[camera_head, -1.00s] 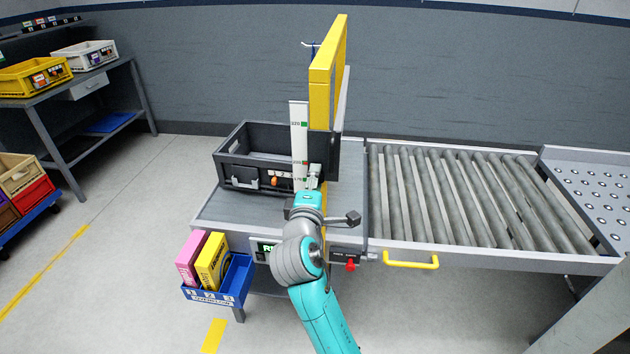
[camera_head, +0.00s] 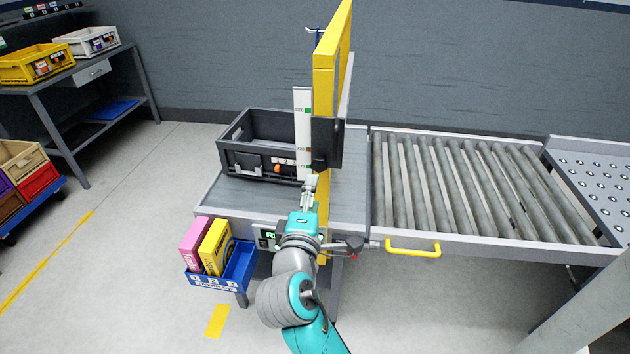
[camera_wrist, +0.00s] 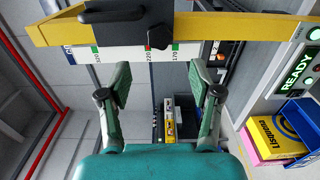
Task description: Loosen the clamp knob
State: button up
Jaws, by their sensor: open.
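The clamp knob (camera_wrist: 157,38) is black and lobed. In the wrist view it sits at the lower edge of a yellow bar (camera_wrist: 220,27), over a white scale (camera_wrist: 108,54) with green and red marks. In the head view a small dark shape on the yellow upright (camera_head: 319,163) looks like the same knob. My gripper (camera_wrist: 160,78) is open and empty, its two fingers apart below the knob in the wrist view, not touching it. In the head view my gripper (camera_head: 310,186) is in front of the upright, just below the dark shape.
A black crate (camera_head: 235,160) stands left of the upright on the bench. A roller conveyor (camera_head: 450,190) with a yellow handle (camera_head: 412,249) runs right. A blue bin (camera_head: 238,272) with pink and yellow boxes hangs at the front left, by a green READY display (camera_wrist: 296,72).

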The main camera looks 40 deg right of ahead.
jog(key=shift+v, duration=1.15)
jog(key=s+a+f+n+t+y, duration=0.1)
jog(key=s+a+f+y, duration=0.25)
jog(key=f, duration=0.25)
jog(key=s+a+f+t+y, duration=0.2)
jog(key=s+a+f+y, duration=0.15)
jog(key=f, duration=0.35)
jog(key=s+a+f+n+t+y, duration=0.1)
jog(key=s+a+f+y, duration=0.25)
jog(key=f, duration=0.25)
jog(key=s+a+m+y, duration=0.2)
jog(key=s+m, duration=0.3)
jog(key=s, duration=0.6)
jog(key=s+a+m+y, duration=0.1)
jog(key=s+m, duration=0.3)
jog(key=s, duration=0.7)
jog(key=shift+a+r+m+y, duration=0.2)
jog(key=shift+a+m+y, duration=0.15)
jog(key=shift+a+m, duration=0.1)
jog(key=shift+s, duration=0.1)
